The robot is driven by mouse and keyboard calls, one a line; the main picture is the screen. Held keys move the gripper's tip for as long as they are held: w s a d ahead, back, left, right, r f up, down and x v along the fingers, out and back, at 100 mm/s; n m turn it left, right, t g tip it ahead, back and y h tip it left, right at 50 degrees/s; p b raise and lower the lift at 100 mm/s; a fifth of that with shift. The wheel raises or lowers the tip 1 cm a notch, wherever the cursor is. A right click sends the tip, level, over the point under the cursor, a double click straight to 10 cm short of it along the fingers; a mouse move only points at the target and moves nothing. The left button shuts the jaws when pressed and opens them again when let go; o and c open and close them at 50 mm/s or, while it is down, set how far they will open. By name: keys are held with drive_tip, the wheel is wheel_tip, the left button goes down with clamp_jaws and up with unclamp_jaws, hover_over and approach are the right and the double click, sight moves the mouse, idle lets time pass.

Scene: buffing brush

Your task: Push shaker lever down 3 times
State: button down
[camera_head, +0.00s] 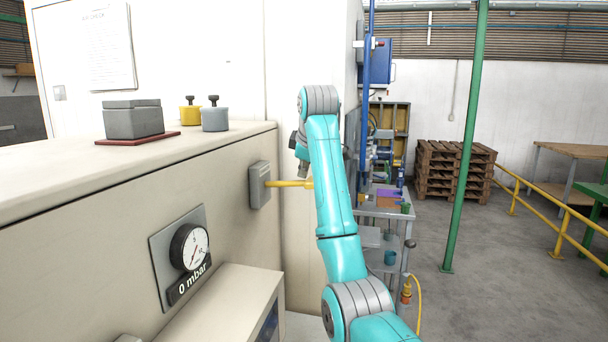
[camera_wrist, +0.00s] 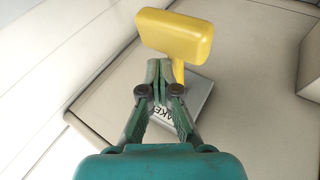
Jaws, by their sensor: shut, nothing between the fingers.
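The shaker lever (camera_head: 290,184) is a yellow bar sticking out to the right from a grey plate (camera_head: 259,184) on the side of the cream machine. In the wrist view the lever's yellow handle (camera_wrist: 175,37) is near the top, with the grey plate (camera_wrist: 199,98) behind it, partly covered by my fingers. My gripper (camera_wrist: 159,65) is shut and empty, its fingertips just below the handle in the picture. I cannot tell whether they touch it. In the head view my arm stands beside the lever and hides its far end; the fingertips are not clear there.
A pressure gauge (camera_head: 189,247) reading 0 mbar is on the machine's side. A grey box (camera_head: 133,119), a yellow weight (camera_head: 190,114) and a grey weight (camera_head: 215,119) stand on top. A grey cart (camera_head: 384,213) is behind my arm.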

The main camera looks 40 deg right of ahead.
sight(302, 181)
drive_tip(key=shift+s+d+f, duration=0.15)
drive_tip(key=shift+f, duration=0.3)
drive_tip(key=shift+s+d+f, duration=0.1)
drive_tip(key=shift+f, duration=0.35)
idle(1.4)
drive_tip(key=shift+r, duration=0.1)
drive_tip(key=shift+w+a+r, duration=0.1)
drive_tip(key=shift+w+r, duration=0.05)
drive_tip(key=shift+r, duration=0.5)
drive_tip(key=shift+w+r, duration=0.1)
drive_tip(key=shift+r, duration=0.55)
drive_tip(key=shift+w+a+r, duration=0.15)
drive_tip(key=shift+r, duration=0.35)
drive_tip(key=shift+w+a+r, duration=0.1)
drive_tip(key=shift+r, duration=0.35)
drive_tip(key=shift+w+a+r, duration=0.15)
drive_tip(key=shift+w+r, duration=0.05)
drive_tip(key=shift+r, duration=0.6)
drive_tip(key=shift+w+a+r, duration=0.15)
drive_tip(key=shift+r, duration=0.65)
drive_tip(key=shift+w+a+r, duration=0.15)
drive_tip(key=shift+w+r, duration=0.05)
drive_tip(key=shift+r, duration=0.6)
